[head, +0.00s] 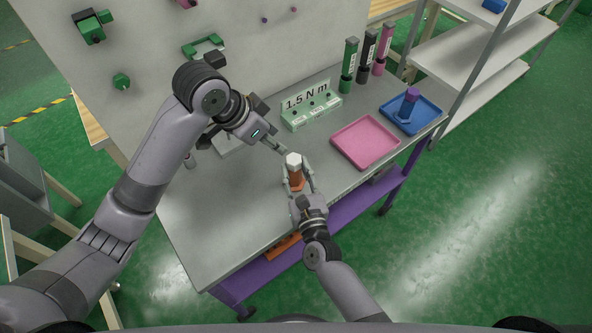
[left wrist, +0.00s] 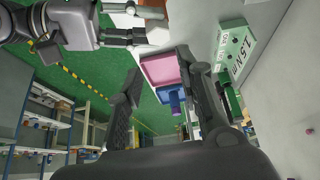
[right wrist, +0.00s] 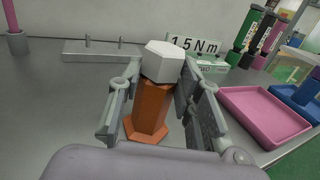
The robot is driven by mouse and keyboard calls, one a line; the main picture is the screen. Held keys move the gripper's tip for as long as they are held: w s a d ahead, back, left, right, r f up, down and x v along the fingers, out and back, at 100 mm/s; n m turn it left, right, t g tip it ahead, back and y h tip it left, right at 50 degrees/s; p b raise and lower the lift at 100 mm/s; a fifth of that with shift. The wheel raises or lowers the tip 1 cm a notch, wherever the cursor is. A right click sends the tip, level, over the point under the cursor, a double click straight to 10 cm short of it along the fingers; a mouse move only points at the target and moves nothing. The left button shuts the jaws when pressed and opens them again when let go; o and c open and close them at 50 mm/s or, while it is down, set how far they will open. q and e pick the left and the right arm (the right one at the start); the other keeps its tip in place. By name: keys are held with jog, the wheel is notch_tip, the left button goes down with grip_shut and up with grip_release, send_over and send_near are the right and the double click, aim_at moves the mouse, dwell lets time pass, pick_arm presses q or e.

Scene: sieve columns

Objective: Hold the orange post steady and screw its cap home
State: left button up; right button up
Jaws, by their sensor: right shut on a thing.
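The orange post (head: 296,182) stands upright on the grey workbench, with a white hexagonal cap (head: 293,160) on its top. The right wrist view shows the post (right wrist: 150,110) and cap (right wrist: 163,62) close up; how far the cap is threaded cannot be told. My right gripper (head: 299,182) is shut on the post below the cap, one finger on each side. My left gripper (head: 277,147) is above the bench, just left of and behind the cap, apart from it. In the left wrist view its fingers (left wrist: 165,85) are spread with nothing between them.
A pink tray (head: 342,151) lies right of the post. Beyond it is a blue tray (head: 432,110) with a purple-topped piece. A pale green stand (head: 312,113) with a "1.5 N m" sign (head: 306,97) stands behind. Green, black and pink tools (head: 349,66) stand at the back right.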

aim_at(296, 158)
pick_arm(q)
jog(key=shift+o, duration=0.6)
jog(key=shift+o, duration=0.7)
jog(key=shift+w, duration=0.15)
jog(key=shift+o, duration=1.3)
jog(key=shift+w+m+g, duration=0.6)
jog(key=shift+m, duration=0.5)
pick_arm(e)
grip_shut()
pick_arm(q)
jog(key=d+f+m, duration=0.1)
jog(key=f, duration=0.2)
jog(key=w+d+f+m+g, duration=0.1)
jog(key=d+f, duration=0.1)
jog(key=f, duration=0.2)
jog(key=d+f+m, duration=0.1)
jog(key=f+m, duration=0.1)
jog(key=f, duration=0.1)
jog(key=shift+w+d+f+g, duration=0.35)
jog(key=shift+w+g, duration=0.05)
jog(key=shift+c, duration=0.4)
pick_arm(e)
grip_release()
